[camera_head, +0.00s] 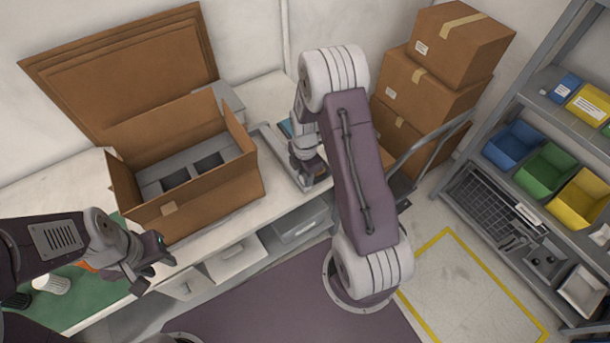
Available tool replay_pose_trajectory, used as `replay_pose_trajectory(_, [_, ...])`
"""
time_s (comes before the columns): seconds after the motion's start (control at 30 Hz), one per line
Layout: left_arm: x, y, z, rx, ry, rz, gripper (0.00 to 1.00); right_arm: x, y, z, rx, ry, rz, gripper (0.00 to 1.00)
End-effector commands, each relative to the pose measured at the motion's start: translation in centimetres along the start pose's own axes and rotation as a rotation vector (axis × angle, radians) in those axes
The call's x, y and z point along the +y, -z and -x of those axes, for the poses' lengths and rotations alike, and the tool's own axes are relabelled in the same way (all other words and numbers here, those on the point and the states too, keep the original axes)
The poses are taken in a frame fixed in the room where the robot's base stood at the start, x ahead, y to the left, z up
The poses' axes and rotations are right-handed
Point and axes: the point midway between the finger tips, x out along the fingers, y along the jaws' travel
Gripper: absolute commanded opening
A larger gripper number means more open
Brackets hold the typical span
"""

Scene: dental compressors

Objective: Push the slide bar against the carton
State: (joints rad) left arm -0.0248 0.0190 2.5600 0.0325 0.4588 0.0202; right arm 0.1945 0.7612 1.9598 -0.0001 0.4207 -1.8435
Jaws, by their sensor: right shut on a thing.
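The open brown carton (215,200) stands on the white bench with its flaps up and a grey insert with dark square openings inside. The slide bar (277,151) appears as a grey metal bar on the bench to the right of the carton, with a gap of bench between them. My right gripper (314,178) reaches down to the bar's near end and is shut on it; my own arm and wrist hide part of the contact.
Flat cardboard sheets (120,75) lean on the wall behind the carton. A green mat (75,295) with a white cup-like item (52,284) lies at the left. Stacked boxes (430,80) on a trolley and a shelf with coloured bins (545,170) stand at the right.

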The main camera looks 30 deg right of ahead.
Motion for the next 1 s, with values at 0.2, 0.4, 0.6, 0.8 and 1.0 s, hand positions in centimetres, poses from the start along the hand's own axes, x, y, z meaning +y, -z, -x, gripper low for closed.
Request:
replay_pose_trajectory(0.2, [0.0, 0.0, 0.2, 0.000, 0.000, 0.000, 0.36, 0.0, 1.6, 0.1, 0.000, 0.001, 0.005, 0.00])
replay_pose_trajectory(0.4, [0.0, 0.1, 0.6, 0.000, 0.000, 0.000, 0.36, 0.1, 5.7, 0.1, 0.000, 0.000, 0.006, 0.00])
replay_pose_trajectory(0.6, [0.0, 0.1, 0.6, 0.000, 0.000, 0.000, 0.36, 0.1, 7.2, 0.0, 0.000, -0.001, 0.002, 0.00])
replay_pose_trajectory(0.8, [0.0, 0.1, 0.6, 0.000, 0.000, 0.000, 0.36, 0.1, 7.2, 0.0, 0.000, -0.001, 0.000, 0.00])
replay_pose_trajectory(1.0, [0.0, 0.1, 0.6, 0.000, 0.000, 0.000, 0.36, 0.0, 7.2, 0.0, 0.000, -0.001, 0.000, 0.49])
